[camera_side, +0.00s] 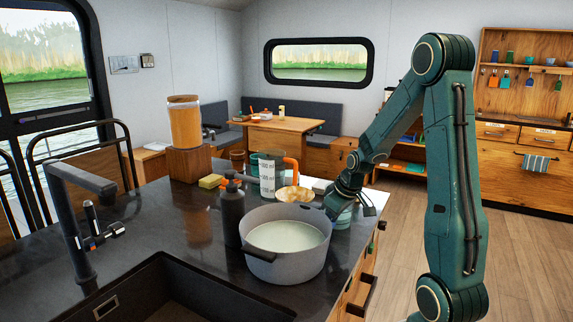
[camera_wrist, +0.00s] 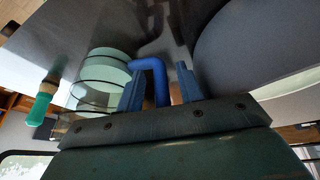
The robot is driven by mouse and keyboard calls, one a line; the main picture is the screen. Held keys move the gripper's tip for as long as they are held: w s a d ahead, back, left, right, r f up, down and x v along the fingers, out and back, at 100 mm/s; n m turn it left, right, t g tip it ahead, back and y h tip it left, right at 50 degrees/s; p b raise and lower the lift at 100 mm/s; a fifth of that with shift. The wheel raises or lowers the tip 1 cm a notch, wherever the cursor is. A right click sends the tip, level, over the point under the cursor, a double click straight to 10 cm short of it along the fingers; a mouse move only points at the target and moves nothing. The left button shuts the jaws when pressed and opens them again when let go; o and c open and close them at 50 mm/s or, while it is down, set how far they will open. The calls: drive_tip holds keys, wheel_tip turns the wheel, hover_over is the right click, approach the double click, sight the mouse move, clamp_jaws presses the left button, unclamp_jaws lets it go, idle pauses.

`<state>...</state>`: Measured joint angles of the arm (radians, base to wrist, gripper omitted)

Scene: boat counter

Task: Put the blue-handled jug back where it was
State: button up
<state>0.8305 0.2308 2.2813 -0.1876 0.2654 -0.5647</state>
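The blue-handled jug (camera_wrist: 100,68) is a clear vessel with pale green bands, left of centre in the wrist view. Its blue handle (camera_wrist: 161,82) reaches between the two fingers of my gripper (camera_wrist: 158,90). The fingers are apart, with a gap visible between the handle and the right finger; I see no firm grip. In the side view my gripper (camera_side: 343,197) is low at the counter's right edge, behind the pot. A pale green part of the jug (camera_side: 344,217) shows below it there; the rest is hidden.
A large grey pot (camera_side: 287,262) with pale liquid stands close by. A measuring jug with an orange handle (camera_side: 268,178), a wooden bowl (camera_side: 295,195), a dark bottle (camera_side: 232,212) and a yellow sponge (camera_side: 211,181) stand near it. A green-handled item (camera_wrist: 44,98) lies beyond the jug.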

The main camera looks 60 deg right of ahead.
drive_tip(key=v, duration=1.2)
drive_tip(key=shift+r, duration=0.2)
drive_tip(key=shift+w+a, duration=0.1)
idle(0.5)
drive_tip(key=a+r+n, duration=0.1)
drive_tip(key=a+r, duration=0.2)
drive_tip(key=a, duration=1.1)
drive_tip(key=s+a+n+t+y, duration=0.1)
drive_tip(key=s+a, duration=0.6)
drive_tip(key=a, duration=0.2)
drive_tip(key=shift+s+a+r+y, duration=0.3)
drive_tip(key=shift+a+r, duration=0.05)
drive_tip(key=shift+r, duration=0.1)
